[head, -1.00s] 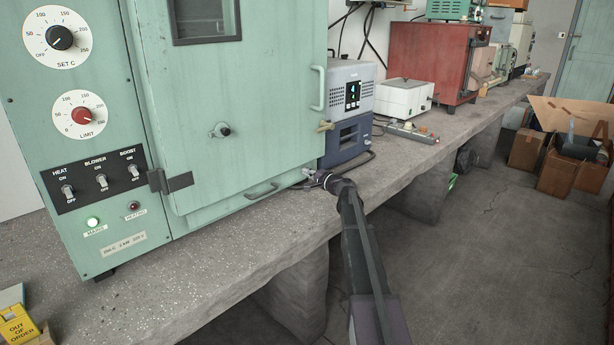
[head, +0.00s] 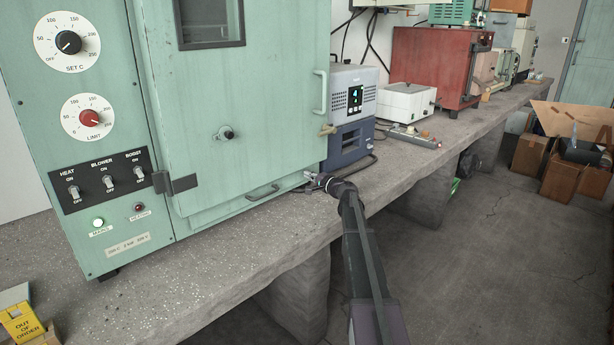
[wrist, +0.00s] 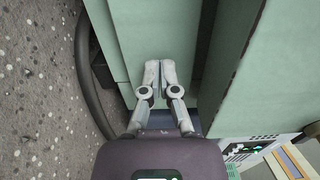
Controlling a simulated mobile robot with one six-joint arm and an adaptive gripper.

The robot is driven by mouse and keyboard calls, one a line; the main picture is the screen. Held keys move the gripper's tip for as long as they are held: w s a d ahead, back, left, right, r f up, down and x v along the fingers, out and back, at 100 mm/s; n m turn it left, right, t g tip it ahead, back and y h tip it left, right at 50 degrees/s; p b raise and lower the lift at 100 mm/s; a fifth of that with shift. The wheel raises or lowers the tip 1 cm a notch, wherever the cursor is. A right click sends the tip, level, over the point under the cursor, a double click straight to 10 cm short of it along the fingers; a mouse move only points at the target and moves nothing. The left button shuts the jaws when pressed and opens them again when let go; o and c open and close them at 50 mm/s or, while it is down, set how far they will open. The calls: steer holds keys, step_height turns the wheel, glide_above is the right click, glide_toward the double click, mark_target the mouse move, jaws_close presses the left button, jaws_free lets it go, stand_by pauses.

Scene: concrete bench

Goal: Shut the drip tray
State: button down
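The drip tray (head: 225,211) is the low green front with a dark bar handle (head: 262,192) at the foot of the green oven (head: 262,100). It appears to stand a little forward of the oven; how far it is out I cannot tell. My gripper (head: 314,180) is low over the bench at the tray's right end, right of the handle. In the wrist view my gripper (wrist: 160,68) has its two grey fingers side by side, almost no gap between them, with nothing seen in them. The fingertips lie over green metal; whether they touch it I cannot tell.
The oven stands on the concrete bench (head: 210,285). A blue-grey instrument (head: 350,112) stands close behind my gripper, with a dark cable or hose (wrist: 93,75) beside the oven. A yellow out-of-order sign (head: 22,322) is at the near left. The bench front before the oven is clear.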

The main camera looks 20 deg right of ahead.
steer(key=v, duration=1.3)
steer(key=shift+s, duration=0.1)
